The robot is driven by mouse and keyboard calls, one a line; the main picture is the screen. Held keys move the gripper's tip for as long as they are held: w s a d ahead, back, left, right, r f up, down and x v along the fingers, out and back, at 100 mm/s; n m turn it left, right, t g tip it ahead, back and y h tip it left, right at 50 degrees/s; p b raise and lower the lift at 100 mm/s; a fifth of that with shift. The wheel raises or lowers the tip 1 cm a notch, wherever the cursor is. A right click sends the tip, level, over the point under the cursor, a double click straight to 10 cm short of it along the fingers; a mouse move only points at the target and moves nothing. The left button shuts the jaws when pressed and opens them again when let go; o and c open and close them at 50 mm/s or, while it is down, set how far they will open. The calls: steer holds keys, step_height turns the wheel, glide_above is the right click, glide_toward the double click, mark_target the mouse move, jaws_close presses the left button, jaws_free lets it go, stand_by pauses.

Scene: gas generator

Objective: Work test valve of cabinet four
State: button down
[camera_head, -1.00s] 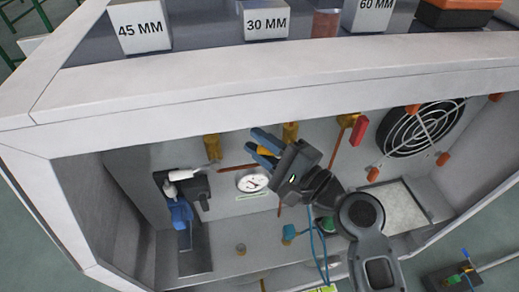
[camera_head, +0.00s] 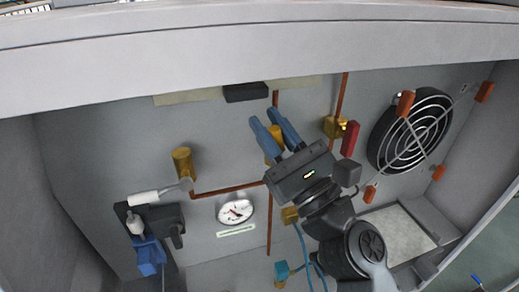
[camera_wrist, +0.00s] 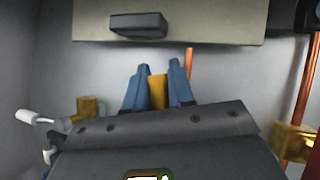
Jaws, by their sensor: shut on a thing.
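My gripper (camera_head: 272,127) reaches into the open cabinet from the lower right. Its two blue fingers are shut on a brass valve part (camera_head: 273,152) on the back panel. In the wrist view the brass part (camera_wrist: 158,92) shows between the fingers (camera_wrist: 157,78), and the gripper body hides what lies below. Copper pipes run close to it. Which fitting is the test valve cannot be told from any label in view.
A brass fitting (camera_head: 183,161) with a white-handled lever (camera_head: 150,194) is at left. A brass valve with a red handle (camera_head: 350,139) is close on the right. A gauge (camera_head: 236,212), a fan (camera_head: 410,132) and a dark block (camera_head: 247,92) are on the panel. The cabinet's top edge (camera_head: 220,75) overhangs.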

steer(key=shift+w+d+m+t+h+b, duration=0.1)
steer(key=shift+d+m+t+h+b, duration=0.3)
steer(key=shift+m, duration=0.45)
steer(key=shift+w+d+m+t+h+b, duration=0.1)
steer(key=shift+d+m+t+h+b, duration=0.1)
steer(key=shift+m+t+h+b, duration=0.5)
steer(key=shift+w+d+m+t+h+b, duration=0.1)
steer(key=shift+d+m+t+h+b, duration=0.2)
steer(key=shift+m, duration=0.65)
steer(key=shift+r, duration=0.1)
steer(key=c, duration=1.1)
jaws_free()
steer(key=shift+o, duration=0.2)
steer(key=shift+s+d, duration=0.1)
steer(key=b+v, duration=0.3)
steer(key=v, duration=0.4)
steer(key=shift+s, duration=0.3)
steer(key=shift+d+f+h, duration=0.15)
steer(key=shift+f+h, duration=0.1)
steer(key=shift+h, duration=0.05)
